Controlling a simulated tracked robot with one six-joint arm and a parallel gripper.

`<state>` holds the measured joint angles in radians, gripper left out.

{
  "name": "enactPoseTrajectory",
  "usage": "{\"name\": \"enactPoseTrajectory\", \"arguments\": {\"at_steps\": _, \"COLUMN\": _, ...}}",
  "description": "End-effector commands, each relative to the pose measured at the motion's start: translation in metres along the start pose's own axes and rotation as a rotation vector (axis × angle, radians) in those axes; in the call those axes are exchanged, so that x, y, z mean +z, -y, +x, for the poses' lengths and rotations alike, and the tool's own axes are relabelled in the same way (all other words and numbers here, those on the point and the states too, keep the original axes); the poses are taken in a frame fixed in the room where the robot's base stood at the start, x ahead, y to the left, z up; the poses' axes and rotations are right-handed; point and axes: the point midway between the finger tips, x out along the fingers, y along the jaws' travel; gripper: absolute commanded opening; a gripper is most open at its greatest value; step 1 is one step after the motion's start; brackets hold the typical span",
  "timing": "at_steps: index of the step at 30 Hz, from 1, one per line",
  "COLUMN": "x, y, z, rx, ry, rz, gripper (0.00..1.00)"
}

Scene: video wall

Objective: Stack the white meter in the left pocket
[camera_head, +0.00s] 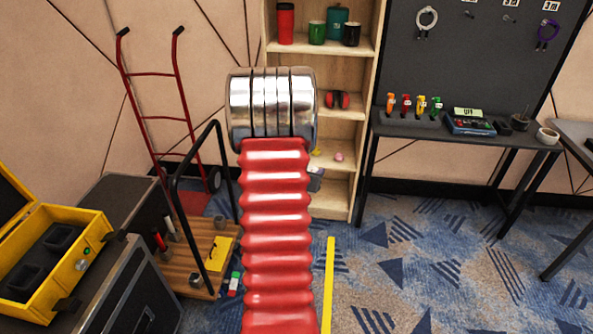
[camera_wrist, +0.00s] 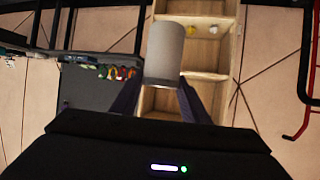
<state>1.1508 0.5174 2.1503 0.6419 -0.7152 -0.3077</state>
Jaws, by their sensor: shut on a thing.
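In the wrist view my gripper (camera_wrist: 160,84) is shut on a pale grey-white cylinder (camera_wrist: 164,50), which stands up between the two dark fingers. I cannot tell from its plain side whether it is the white meter. In the head view my arm hides the gripper and the cylinder. The open yellow case (camera_head: 85,213) is at the lower left, well to the left of my arm. Its dark insert shows a nearer left pocket (camera_head: 24,279) and a farther right pocket (camera_head: 60,238). A device with a pale green display (camera_head: 468,112) sits on the black desk.
A wooden shelf (camera_head: 347,205) with cups and red ear defenders (camera_head: 337,100) stands behind my arm. A red hand truck (camera_head: 158,118) leans at the left wall. Black flight cases (camera_head: 135,300) and a wooden cart (camera_head: 212,245) crowd the left. The carpet at right is clear.

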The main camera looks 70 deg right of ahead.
Motion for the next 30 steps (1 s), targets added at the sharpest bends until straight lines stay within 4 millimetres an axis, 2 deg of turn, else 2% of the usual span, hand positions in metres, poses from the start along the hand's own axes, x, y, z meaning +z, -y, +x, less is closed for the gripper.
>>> {"name": "enactPoseTrajectory", "arguments": {"at_steps": 8, "x": 0.007, "y": 0.049, "z": -0.022, "rx": -0.109, "ry": -0.002, "rz": -0.052, "gripper": 0.10}}
{"name": "enactPoseTrajectory", "arguments": {"at_steps": 14, "x": 0.017, "y": 0.102, "z": -0.052, "rx": -0.228, "ry": -0.004, "rz": -0.108, "gripper": 0.10}}
{"name": "enactPoseTrajectory", "arguments": {"at_steps": 23, "x": 0.044, "y": 0.209, "z": -0.134, "rx": -0.481, "ry": -0.002, "rz": -0.227, "gripper": 0.10}}
{"name": "enactPoseTrajectory", "arguments": {"at_steps": 30, "x": 0.071, "y": 0.280, "z": -0.214, "rx": -0.680, "ry": -0.002, "rz": -0.320, "gripper": 0.10}}
